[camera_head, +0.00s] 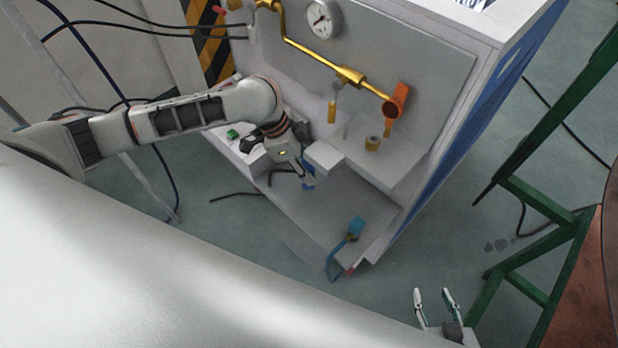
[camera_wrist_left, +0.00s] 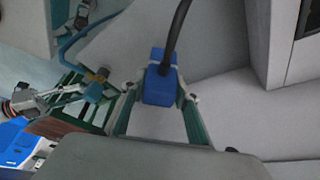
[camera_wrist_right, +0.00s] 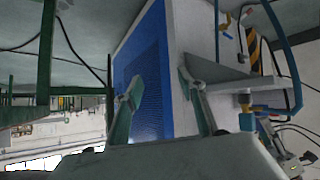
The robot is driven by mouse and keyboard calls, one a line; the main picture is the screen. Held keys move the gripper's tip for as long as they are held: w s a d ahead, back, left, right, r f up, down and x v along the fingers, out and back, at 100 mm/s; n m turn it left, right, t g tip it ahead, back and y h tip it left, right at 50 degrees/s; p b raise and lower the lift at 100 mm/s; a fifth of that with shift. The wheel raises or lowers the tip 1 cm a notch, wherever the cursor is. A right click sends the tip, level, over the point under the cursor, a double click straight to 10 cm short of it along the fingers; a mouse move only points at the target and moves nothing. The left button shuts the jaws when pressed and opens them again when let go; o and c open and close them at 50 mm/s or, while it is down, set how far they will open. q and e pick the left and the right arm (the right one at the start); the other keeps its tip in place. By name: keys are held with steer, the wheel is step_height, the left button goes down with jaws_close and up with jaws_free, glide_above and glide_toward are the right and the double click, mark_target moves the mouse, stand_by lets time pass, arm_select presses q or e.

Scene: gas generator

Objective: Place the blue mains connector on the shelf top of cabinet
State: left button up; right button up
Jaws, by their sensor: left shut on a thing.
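My left gripper (camera_head: 302,177) is shut on the blue mains connector (camera_head: 308,184), in front of the cabinet (camera_head: 465,90) and above its lower shelf (camera_head: 325,222). In the left wrist view the blue connector (camera_wrist_left: 160,84) sits between the two fingertips, with a black cable rising from it. In the head view, the gripper partly hides the connector. My right gripper (camera_head: 435,293) is open and empty at the bottom right, apart from the cabinet. Its spread fingers also show in the right wrist view (camera_wrist_right: 160,92).
A second, teal-blue connector (camera_head: 355,228) with a blue hose lies at the lower shelf's front right. A raised ledge (camera_head: 385,165) carries a small brass fitting (camera_head: 373,143). Above are a yellow pipe (camera_head: 318,58), an orange valve handle (camera_head: 397,98) and a gauge (camera_head: 323,18). A green frame (camera_head: 530,205) stands right.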

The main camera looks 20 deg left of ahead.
arm_select(q)
step_height(320, 180, down, 5)
steer(key=shift+r+b, duration=0.15)
steer(key=shift+b, duration=0.55)
steer(key=shift+w+d+f, duration=0.1)
steer(key=shift+w+f, duration=0.1)
steer(key=shift+r, duration=0.15)
steer(key=o, duration=1.2)
steer(key=shift+o, duration=0.2)
arm_select(e)
steer(key=shift+w+d+f, duration=0.2)
steer(key=shift+w+d, duration=0.05)
steer(key=shift+w, duration=0.1)
steer(key=shift+f, duration=0.15)
steer(key=shift+s+f, duration=0.1)
